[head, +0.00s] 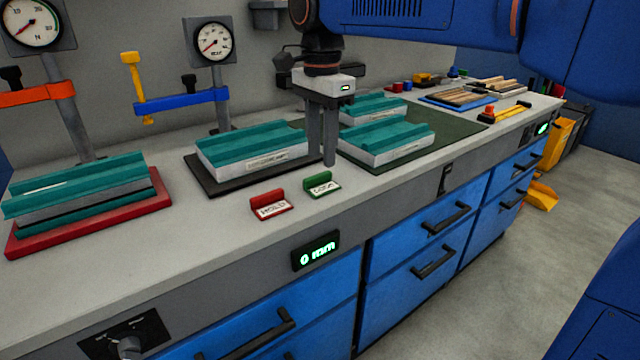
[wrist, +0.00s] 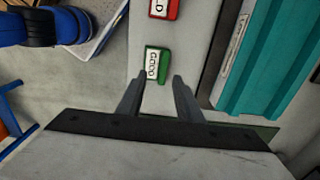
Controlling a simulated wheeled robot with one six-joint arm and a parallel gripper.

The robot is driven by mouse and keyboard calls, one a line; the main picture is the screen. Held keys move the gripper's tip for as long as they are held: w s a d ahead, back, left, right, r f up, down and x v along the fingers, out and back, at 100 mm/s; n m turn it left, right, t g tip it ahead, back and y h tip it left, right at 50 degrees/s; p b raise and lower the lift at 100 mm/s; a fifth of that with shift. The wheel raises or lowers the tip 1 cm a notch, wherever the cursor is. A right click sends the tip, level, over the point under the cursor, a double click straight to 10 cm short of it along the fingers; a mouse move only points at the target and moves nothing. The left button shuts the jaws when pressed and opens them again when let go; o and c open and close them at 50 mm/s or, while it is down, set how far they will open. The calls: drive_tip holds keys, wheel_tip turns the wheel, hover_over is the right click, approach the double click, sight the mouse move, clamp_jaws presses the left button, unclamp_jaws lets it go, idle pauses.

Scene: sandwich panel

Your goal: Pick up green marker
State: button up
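The green marker (head: 321,182) is a small green block with a white label, standing on the grey bench top near its front edge. In the wrist view the green marker (wrist: 157,66) lies just beyond the fingertips, slightly left of the middle between them. My gripper (head: 322,163) points down over the bench, behind and close to the green marker in the head view. In the wrist view my gripper (wrist: 160,78) has its two fingers apart with nothing between them.
A red marker (head: 270,205) stands left of the green one. Teal-topped panels lie on a black mat (head: 205,181), a red mat (head: 150,203) and a dark green mat (head: 455,133). Gauges on posts (head: 212,42) stand behind. The bench front strip is mostly clear.

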sight(319, 175)
drive_tip(key=shift+w+a+f, duration=0.1)
drive_tip(key=shift+w+f, duration=0.05)
drive_tip(key=shift+f, duration=1.2)
drive_tip(key=shift+w+a+f, duration=0.1)
drive_tip(key=shift+w+f, duration=0.05)
drive_tip(key=shift+f, duration=1.15)
clamp_jaws()
